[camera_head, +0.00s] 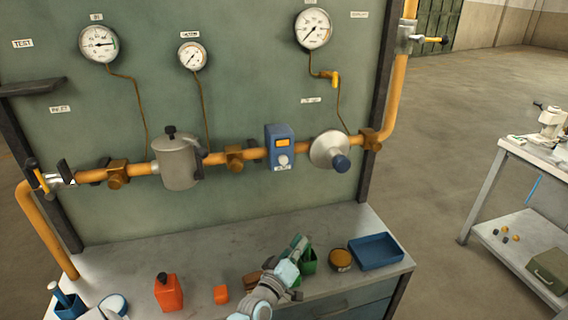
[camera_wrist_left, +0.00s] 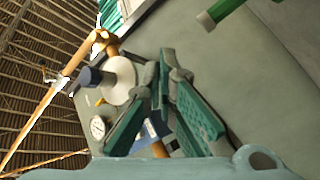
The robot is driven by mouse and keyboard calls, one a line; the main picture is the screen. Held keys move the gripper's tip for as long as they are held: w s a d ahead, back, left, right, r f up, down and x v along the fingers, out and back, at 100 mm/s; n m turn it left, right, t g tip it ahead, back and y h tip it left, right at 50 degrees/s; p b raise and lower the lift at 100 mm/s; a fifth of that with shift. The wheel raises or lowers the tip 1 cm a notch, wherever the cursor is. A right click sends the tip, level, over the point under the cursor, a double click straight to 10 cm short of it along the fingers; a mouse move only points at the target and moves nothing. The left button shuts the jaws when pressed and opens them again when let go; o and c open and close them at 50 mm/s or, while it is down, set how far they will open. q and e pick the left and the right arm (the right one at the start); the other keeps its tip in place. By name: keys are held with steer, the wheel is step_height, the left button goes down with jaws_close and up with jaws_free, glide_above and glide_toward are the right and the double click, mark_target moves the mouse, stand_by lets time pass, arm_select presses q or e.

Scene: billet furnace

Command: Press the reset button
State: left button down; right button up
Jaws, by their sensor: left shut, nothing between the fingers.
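A blue box (camera_head: 279,142) with an orange display sits on the yellow pipe in the middle of the panel. A round pale button (camera_head: 283,160) is on its lower front, with a small label below it that I cannot read. My left gripper (camera_head: 300,242) is over the bench, below and in front of the box and apart from it. In the left wrist view its two green-padded fingers (camera_wrist_left: 167,62) meet at the tips, shut and empty. The fingers partly hide a blue shape behind them there. My right gripper is not in view.
A grey disc regulator with a blue knob (camera_head: 340,163) is right of the box; a grey canister (camera_head: 177,163) is left. The bench holds a red bottle (camera_head: 168,293), an orange block (camera_head: 221,294), a round tin (camera_head: 340,260) and a blue tray (camera_head: 376,251).

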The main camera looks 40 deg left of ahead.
mark_target(283, 159)
arm_select(q)
step_height(283, 159, up, 17)
steer(key=w+a+n+t+y, duration=0.1)
steer(key=n+t+y, duration=0.1)
steer(key=n+t, duration=0.2)
steer(key=shift+a+n+y, duration=0.3)
steer(key=shift+n+y, duration=0.1)
steer(key=shift+n, duration=0.5)
steer(key=shift+w, duration=0.1)
steer(key=w+a+b, duration=0.5)
steer(key=a, duration=0.2)
steer(key=shift+a+b, duration=0.15)
steer(key=shift+b, duration=0.2)
steer(key=shift+w+a+b, duration=0.25)
steer(key=shift+a+b, duration=0.05)
steer(key=shift+a, duration=0.05)
